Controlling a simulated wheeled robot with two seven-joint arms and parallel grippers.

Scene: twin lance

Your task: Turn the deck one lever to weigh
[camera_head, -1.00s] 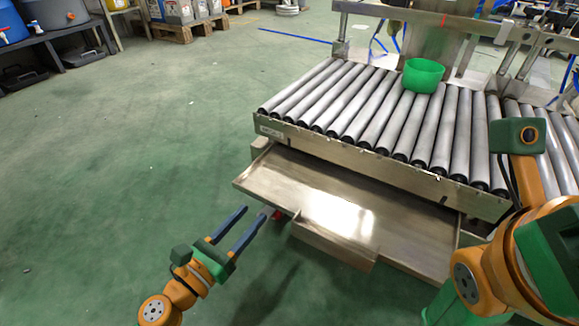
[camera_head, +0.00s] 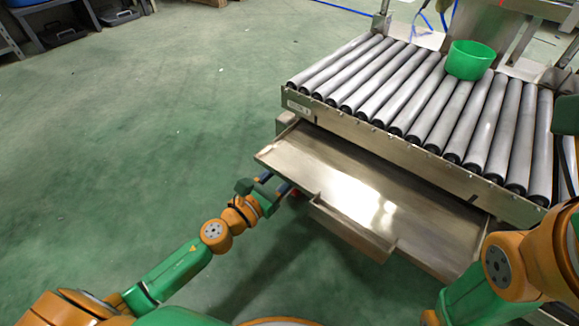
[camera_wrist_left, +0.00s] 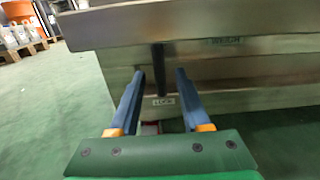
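My left gripper (camera_head: 282,186) is at the left front edge of the steel tray under the roller deck, its fingertips partly hidden by the tray. In the left wrist view its two blue fingers (camera_wrist_left: 158,82) are apart and empty. A dark upright lever (camera_wrist_left: 159,68) shows between them in the picture, on the steel front face. Whether the fingertips reach around it I cannot tell. A LOCK label (camera_wrist_left: 163,100) is just below the lever, and a WEIGH label (camera_wrist_left: 225,41) is to its right. My right arm is at the right edge; its gripper is out of view.
The steel tray (camera_head: 310,155) juts out above my left gripper, with a smaller box-like part (camera_head: 350,232) at its front. A green bowl (camera_head: 470,60) stands on the rollers (camera_head: 415,85). The green floor to the left is clear.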

